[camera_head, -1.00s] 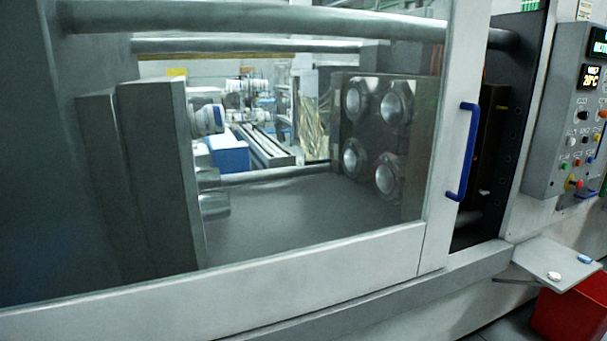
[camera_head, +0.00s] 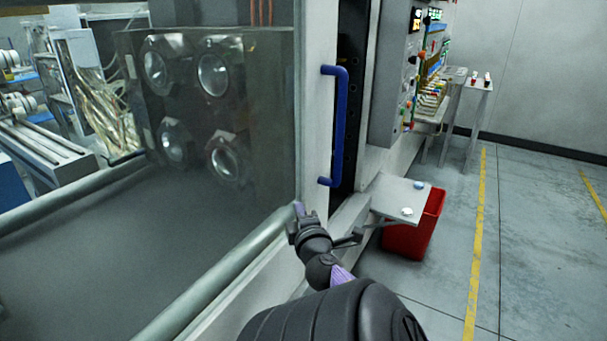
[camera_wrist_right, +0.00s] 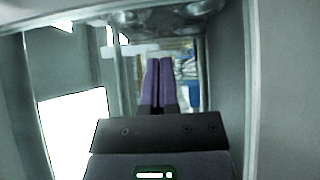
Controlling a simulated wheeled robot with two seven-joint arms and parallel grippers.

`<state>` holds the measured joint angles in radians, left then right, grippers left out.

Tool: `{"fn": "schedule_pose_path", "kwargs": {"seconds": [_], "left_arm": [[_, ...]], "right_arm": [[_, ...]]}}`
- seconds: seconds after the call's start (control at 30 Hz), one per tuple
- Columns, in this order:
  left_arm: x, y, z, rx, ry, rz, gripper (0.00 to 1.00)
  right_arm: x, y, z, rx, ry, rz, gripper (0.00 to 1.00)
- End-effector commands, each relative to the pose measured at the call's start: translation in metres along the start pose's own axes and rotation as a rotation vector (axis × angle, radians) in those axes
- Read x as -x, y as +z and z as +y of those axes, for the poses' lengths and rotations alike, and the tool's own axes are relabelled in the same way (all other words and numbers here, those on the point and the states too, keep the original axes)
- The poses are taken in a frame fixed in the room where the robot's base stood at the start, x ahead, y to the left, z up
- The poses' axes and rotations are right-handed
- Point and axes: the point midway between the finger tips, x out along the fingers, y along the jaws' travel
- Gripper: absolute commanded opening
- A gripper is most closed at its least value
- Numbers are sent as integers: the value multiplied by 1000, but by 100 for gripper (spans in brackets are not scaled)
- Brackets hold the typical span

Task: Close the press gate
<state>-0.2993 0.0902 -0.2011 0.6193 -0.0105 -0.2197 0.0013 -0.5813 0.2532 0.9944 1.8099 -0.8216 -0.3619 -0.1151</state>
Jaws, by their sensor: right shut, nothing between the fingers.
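The press gate (camera_head: 314,130) is a pale-framed sliding door with a large clear window. It stands partly open, with a dark gap (camera_head: 352,100) between its right edge and the machine frame. A blue vertical handle (camera_head: 341,125) is on the gate's right edge. My right gripper (camera_head: 298,208) is below and left of the handle, in front of the gate's lower part, and does not hold the handle. Its purple fingers are together and empty in the right wrist view (camera_wrist_right: 157,82). My left gripper is not in view.
A control panel (camera_head: 395,85) is on the machine right of the gap. A small shelf (camera_head: 385,203) with two small items juts out below it, above a red bin (camera_head: 420,232). The floor (camera_head: 525,240) to the right is open, with yellow lines.

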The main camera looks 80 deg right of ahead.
Motion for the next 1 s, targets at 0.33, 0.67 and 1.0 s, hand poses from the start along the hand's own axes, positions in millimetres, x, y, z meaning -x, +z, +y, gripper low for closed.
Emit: {"fn": "schedule_pose_path", "kwargs": {"seconds": [0.33,0.67,1.0], "left_arm": [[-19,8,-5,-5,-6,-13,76],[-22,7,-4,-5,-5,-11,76],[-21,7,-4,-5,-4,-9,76]], "right_arm": [[-61,16,-4,1,-3,-1,0],[-72,28,-2,-3,-4,1,0],[-74,24,-1,-4,-3,1,0]]}}
